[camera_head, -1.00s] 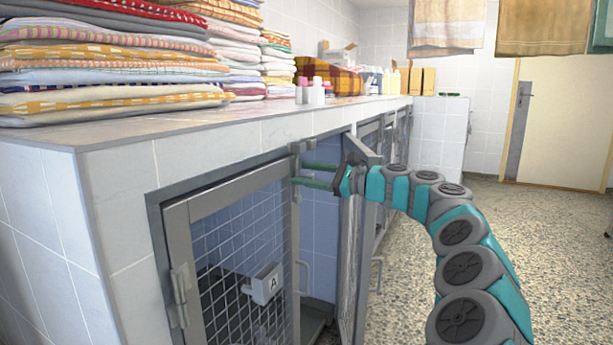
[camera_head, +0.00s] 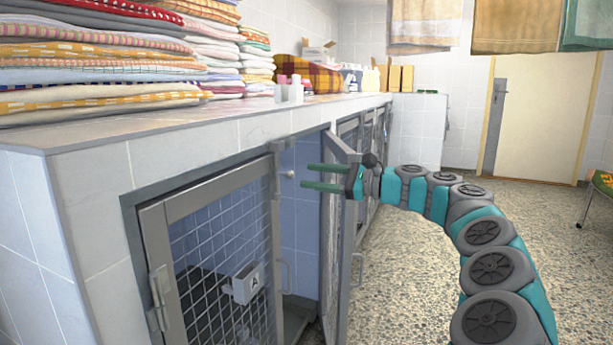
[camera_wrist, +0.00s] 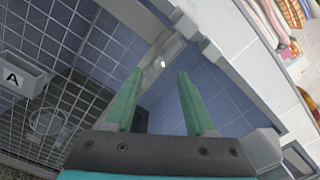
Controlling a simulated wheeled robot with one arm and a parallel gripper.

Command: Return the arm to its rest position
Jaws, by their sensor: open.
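My gripper (camera_head: 325,178) is open and empty, its two green fingers apart and pointing left at the front of the kennels. In the wrist view my gripper (camera_wrist: 158,95) also shows open, with nothing between the fingers. My teal and grey arm curves from it down to the lower right. A kennel door (camera_head: 332,240) stands swung open just below and beside the gripper. I cannot tell whether the gripper touches it. The mesh door of kennel A (camera_head: 205,285) is at the left, with its white label box (camera_head: 243,283); the label box also shows in the wrist view (camera_wrist: 20,76).
Folded towels (camera_head: 90,60) are piled on the tiled counter (camera_head: 170,140), with small bottles (camera_head: 290,90) behind. Towels (camera_head: 515,25) hang at the upper right. The speckled floor (camera_head: 400,270) is clear, apart from a stool (camera_head: 600,190) at the right edge.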

